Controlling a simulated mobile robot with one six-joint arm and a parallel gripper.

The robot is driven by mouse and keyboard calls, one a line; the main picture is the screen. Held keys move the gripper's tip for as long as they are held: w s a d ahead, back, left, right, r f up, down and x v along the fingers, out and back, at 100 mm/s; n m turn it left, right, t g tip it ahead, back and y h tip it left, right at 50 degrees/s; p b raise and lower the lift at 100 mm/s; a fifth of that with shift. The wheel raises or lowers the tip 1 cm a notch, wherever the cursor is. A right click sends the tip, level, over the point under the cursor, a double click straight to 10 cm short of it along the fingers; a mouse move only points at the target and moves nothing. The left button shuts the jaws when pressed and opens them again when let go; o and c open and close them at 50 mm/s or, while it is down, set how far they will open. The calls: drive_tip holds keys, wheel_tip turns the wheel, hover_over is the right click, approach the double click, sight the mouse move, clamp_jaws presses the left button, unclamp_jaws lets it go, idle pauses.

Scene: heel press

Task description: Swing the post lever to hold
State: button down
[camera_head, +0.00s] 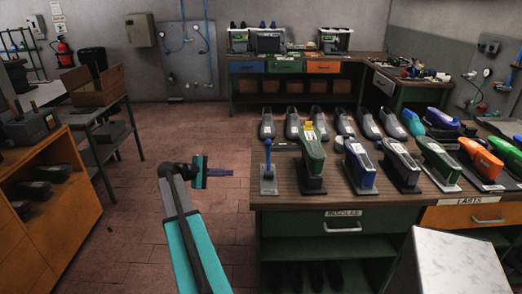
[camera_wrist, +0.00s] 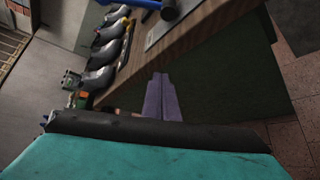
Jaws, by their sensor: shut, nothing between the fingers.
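The post lever (camera_head: 267,158) has a blue handle with a round top. It stands upright on a grey base plate at the near left corner of the workbench. In the wrist view a blue bar with a dark round end (camera_wrist: 168,10) shows at the top edge, cut off, above a grey plate; it looks like the same lever. My gripper (camera_head: 233,173) is left of the bench, with its fingers pointing right toward the lever and a gap between. In the wrist view its purple fingers (camera_wrist: 163,98) lie together, shut and empty.
The workbench (camera_head: 285,200) carries several dark shoe lasts (camera_head: 292,124) and a green heel press (camera_head: 312,158) right of the lever, with more presses beyond. An orange cabinet (camera_head: 62,205) and a side table (camera_head: 108,122) stand left. The tiled floor between is clear.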

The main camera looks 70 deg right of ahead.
sight(268, 156)
drive_tip(key=s+d+r+g, duration=0.1)
drive_tip(key=s+d+r, duration=0.3)
drive_tip(key=r, duration=0.4)
drive_tip(key=shift+d+m+g, duration=0.3)
drive_tip(key=shift+d+m, duration=0.1)
drive_tip(key=shift+d, duration=0.1)
drive_tip(key=p+x, duration=0.4)
drive_tip(key=x, duration=0.6)
drive_tip(key=shift+r, duration=0.2)
drive_tip(key=shift+s+a+r+p, duration=0.4)
drive_tip(key=shift+s+a+r, duration=0.05)
drive_tip(key=shift+a, duration=0.3)
drive_tip(key=shift+s+a+r+p, duration=0.4)
drive_tip(key=shift+s+a+r, duration=0.05)
drive_tip(key=shift+a, duration=0.25)
